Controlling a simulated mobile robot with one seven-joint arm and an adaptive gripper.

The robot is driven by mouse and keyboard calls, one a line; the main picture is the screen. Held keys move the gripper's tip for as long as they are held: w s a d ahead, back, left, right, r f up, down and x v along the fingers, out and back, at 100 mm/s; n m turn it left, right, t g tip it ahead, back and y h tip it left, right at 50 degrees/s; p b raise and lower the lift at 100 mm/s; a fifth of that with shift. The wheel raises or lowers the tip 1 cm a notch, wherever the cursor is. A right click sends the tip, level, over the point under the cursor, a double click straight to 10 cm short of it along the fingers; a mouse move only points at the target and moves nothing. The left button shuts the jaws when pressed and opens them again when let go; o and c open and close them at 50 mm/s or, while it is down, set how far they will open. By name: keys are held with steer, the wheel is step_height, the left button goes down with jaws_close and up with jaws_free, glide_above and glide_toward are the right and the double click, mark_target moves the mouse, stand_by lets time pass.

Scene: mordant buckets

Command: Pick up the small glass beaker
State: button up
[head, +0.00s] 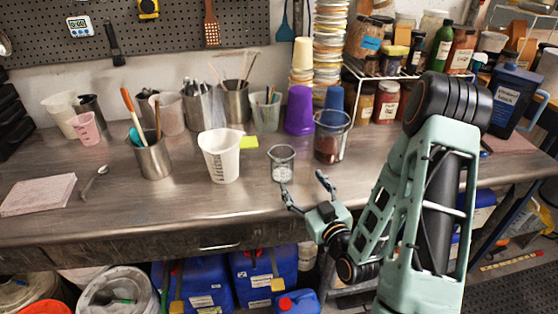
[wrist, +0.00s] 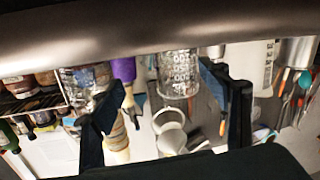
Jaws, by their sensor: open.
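The small glass beaker (head: 282,164) stands upright on the steel bench near the middle of the head view. It is clear, and its lower part looks whitish. In the wrist view, which is upside down, a clear beaker with white markings (wrist: 178,75) shows between the two fingers. My gripper (head: 305,189) is open and empty, in front of the beaker and slightly to its right. In the wrist view my gripper (wrist: 164,78) has its dark fingers spread on either side of the beaker. I see no contact between them.
A larger glass beaker with reddish-brown contents (head: 328,146) stands to the right, behind my gripper. A white measuring jug (head: 220,157) stands to the left. A purple cup (head: 299,110) and a yellow note (head: 249,142) are behind. The front bench strip (head: 235,200) is clear.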

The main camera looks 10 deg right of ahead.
mark_target(286, 174)
steer(key=shift+s+a+f+m, duration=0.15)
steer(key=shift+s+a+m, duration=0.15)
steer(key=shift+a+m, duration=0.25)
steer(key=shift+s+a+f+m, duration=0.1)
steer(key=shift+s+a+m, duration=0.2)
steer(key=shift+a, duration=0.35)
steer(key=w+b, duration=0.1)
steer(key=b, duration=0.2)
steer(key=shift+w+f, duration=0.1)
steer(key=shift+f, duration=0.05)
steer(key=b, duration=0.2)
steer(key=w+b, duration=0.1)
steer(key=b, duration=0.2)
steer(key=shift+w+a, duration=0.25)
steer(key=w, duration=0.2)
steer(key=w+p, duration=0.1)
steer(key=shift+w+a+r, duration=0.15)
steer(key=shift+a+r, duration=0.15)
steer(key=shift+a, duration=0.05)
steer(key=shift+w+a, duration=0.2)
steer(key=shift+w, duration=0.95)
steer(key=shift+w+a, duration=0.2)
steer(key=shift+w, duration=0.95)
steer(key=c, duration=1.3)
steer(key=shift+s+r, duration=0.1)
steer(key=shift+r, duration=0.05)
